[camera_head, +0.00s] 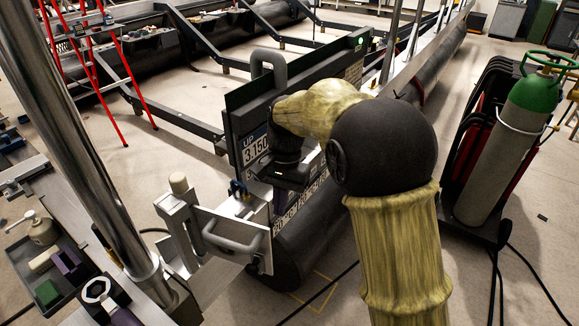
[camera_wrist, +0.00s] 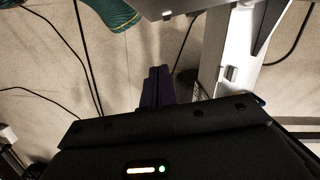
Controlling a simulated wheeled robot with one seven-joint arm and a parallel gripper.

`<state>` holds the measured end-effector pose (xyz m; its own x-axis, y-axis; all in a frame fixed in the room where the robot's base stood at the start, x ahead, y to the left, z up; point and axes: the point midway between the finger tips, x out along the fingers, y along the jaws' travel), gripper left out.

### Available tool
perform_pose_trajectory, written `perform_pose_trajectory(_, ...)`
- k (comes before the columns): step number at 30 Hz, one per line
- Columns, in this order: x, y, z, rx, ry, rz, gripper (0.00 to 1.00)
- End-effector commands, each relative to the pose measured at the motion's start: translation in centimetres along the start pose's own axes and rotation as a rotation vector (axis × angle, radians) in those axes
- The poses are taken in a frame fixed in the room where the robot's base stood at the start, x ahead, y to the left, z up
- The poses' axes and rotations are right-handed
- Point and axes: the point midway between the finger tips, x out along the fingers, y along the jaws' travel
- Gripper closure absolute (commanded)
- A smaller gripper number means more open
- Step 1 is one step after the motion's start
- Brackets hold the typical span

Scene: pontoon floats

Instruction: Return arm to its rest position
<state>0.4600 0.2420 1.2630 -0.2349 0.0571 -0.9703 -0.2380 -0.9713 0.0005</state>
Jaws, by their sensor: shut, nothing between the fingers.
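My arm, with yellowish links and dark joints, reaches up from the lower right in the head view and bends left in front of the dark panel. My gripper (camera_wrist: 158,84) shows in the wrist view as two purple fingers side by side, shut with nothing between them. It points down over the bare floor. In the head view my dark wrist is beside the panel's lettered face, and the fingertips are mostly hidden there.
The dark panel (camera_head: 240,105) with a handle and number labels stands close behind my wrist. A metal bracket with a grey handle (camera_head: 233,243) is to the left. A green-topped gas cylinder (camera_head: 510,140) stands right. A tray (camera_head: 70,302) holds small items. Cables cross the floor.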

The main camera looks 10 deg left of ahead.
Motion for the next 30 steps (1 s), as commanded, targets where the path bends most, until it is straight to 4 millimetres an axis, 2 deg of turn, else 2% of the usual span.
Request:
perform_pose_trajectory(5, 0.1, 0.6, -0.3, 0.003, 0.008, -0.005, 1.00)
perform_pose_trajectory(8, 0.5, 2.4, -0.8, -0.002, 0.031, -0.016, 1.00)
perform_pose_trajectory(13, 1.9, 8.0, -1.8, -0.031, 0.116, -0.044, 1.00)
perform_pose_trajectory(19, 4.2, 15.2, -1.5, -0.095, 0.245, -0.055, 1.00)
perform_pose_trajectory(24, 6.5, 20.8, 0.2, -0.156, 0.352, -0.040, 1.00)
perform_pose_trajectory(27, 7.9, 23.6, 1.5, -0.194, 0.411, -0.023, 1.00)
perform_pose_trajectory(30, 8.9, 25.3, 2.6, -0.223, 0.452, -0.008, 1.00)
